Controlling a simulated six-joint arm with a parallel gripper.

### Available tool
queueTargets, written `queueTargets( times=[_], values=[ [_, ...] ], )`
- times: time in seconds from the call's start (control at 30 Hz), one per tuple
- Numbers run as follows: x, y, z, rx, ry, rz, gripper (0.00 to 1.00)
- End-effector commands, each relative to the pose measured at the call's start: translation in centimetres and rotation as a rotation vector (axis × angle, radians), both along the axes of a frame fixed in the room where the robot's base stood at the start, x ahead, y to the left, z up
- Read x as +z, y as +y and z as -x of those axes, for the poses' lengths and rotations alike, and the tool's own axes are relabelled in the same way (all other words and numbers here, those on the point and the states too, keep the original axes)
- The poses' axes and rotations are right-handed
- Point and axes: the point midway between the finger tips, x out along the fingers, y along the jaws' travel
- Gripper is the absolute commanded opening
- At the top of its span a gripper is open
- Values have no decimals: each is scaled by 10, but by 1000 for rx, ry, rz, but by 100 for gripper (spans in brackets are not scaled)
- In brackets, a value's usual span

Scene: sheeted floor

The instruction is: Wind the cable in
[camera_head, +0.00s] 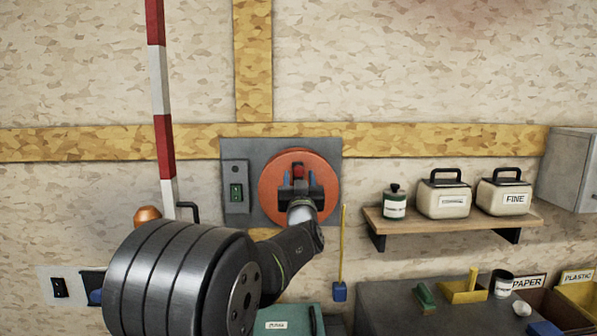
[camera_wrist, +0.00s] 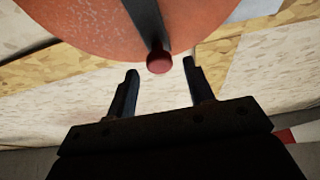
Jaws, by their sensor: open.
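The orange-red cable reel (camera_head: 270,190) is on a grey plate on the wall. A dark crank arm crosses its face and carries a red knob (camera_head: 298,171). A yellow cable (camera_head: 343,245) hangs from the reel's right side and ends in a blue plug (camera_head: 340,291). My gripper (camera_head: 299,179) is in front of the reel and hides part of it. In the wrist view my gripper (camera_wrist: 160,73) is open, and the red knob (camera_wrist: 160,62) shows between and just beyond the fingertips. I cannot tell whether they touch it.
A green switch (camera_head: 236,192) is left of the reel. A red-white pole (camera_head: 164,140) stands further left. A wooden shelf (camera_head: 450,222) with containers is on the right. Below it, a grey bench (camera_head: 400,300) holds small items near sorting bins.

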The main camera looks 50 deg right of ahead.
Motion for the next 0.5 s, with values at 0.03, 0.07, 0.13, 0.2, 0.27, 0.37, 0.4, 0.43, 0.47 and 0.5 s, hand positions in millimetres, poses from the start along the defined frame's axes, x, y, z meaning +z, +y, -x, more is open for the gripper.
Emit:
queueTargets(
  times=[0.03,0.07,0.13,0.2,0.27,0.37,0.4,0.43,0.47,0.5],
  values=[
    [3,-5,-6,1,0,1,48],
    [4,-8,-9,1,0,0,48],
    [7,-13,-14,1,1,1,48],
    [10,-18,-19,1,2,0,48],
    [12,-20,-21,1,1,1,48],
    [13,-23,-24,1,1,0,48],
    [13,-24,-24,1,1,0,48],
    [14,-24,-25,0,1,-1,48],
    [14,-24,-25,0,1,-1,48],
    [14,-24,-25,0,1,-1,48]
  ],
)
